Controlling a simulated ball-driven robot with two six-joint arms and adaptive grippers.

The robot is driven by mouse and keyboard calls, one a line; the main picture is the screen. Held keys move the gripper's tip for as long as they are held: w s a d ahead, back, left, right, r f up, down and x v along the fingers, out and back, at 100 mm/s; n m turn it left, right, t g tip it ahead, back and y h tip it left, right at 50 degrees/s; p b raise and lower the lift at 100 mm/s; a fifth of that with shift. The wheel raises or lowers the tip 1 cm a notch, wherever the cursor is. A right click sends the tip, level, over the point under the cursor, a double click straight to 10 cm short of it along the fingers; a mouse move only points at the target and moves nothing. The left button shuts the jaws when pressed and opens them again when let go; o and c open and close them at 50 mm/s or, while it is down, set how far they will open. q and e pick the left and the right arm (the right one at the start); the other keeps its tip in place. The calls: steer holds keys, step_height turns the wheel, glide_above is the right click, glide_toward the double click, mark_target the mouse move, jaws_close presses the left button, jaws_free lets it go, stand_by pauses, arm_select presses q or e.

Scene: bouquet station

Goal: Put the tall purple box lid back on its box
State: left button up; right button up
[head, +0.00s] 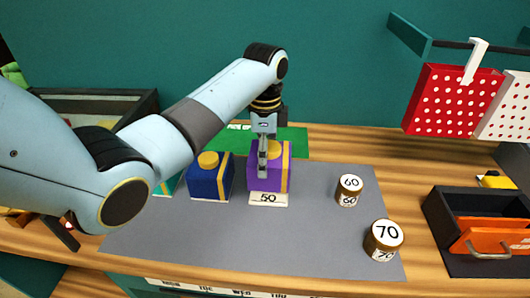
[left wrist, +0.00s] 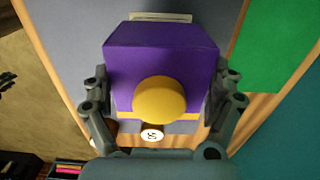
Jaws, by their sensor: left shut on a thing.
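The tall purple box lid (left wrist: 160,50) has a round yellow knob (left wrist: 158,98) on top and a yellow ribbon band. In the left wrist view it lies between the two fingers of my left gripper (left wrist: 165,108), which is shut on its sides. In the head view my left gripper (head: 263,158) is in front of the purple box and lid (head: 281,182), which show as one purple block with a yellow ribbon. I cannot tell whether the lid is fully seated or slightly raised. My right gripper is not in view.
A blue box with a yellow knob (head: 209,180) stands close on the left. A 50 card (head: 268,199) lies in front. Jars marked 60 (head: 349,190) and 70 (head: 383,240) stand right. A green mat (head: 295,140) lies behind. The grey mat's front (head: 240,245) is clear.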

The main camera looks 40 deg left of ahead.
arm_select(q)
steer(key=shift+f, duration=0.35)
stand_by(0.5)
steer(key=shift+f, duration=0.4)
stand_by(0.7)
steer(key=shift+f, duration=0.8)
stand_by(0.5)
steer(key=o, duration=0.8)
steer(key=shift+o, duration=0.2)
steer(key=shift+r, duration=0.1)
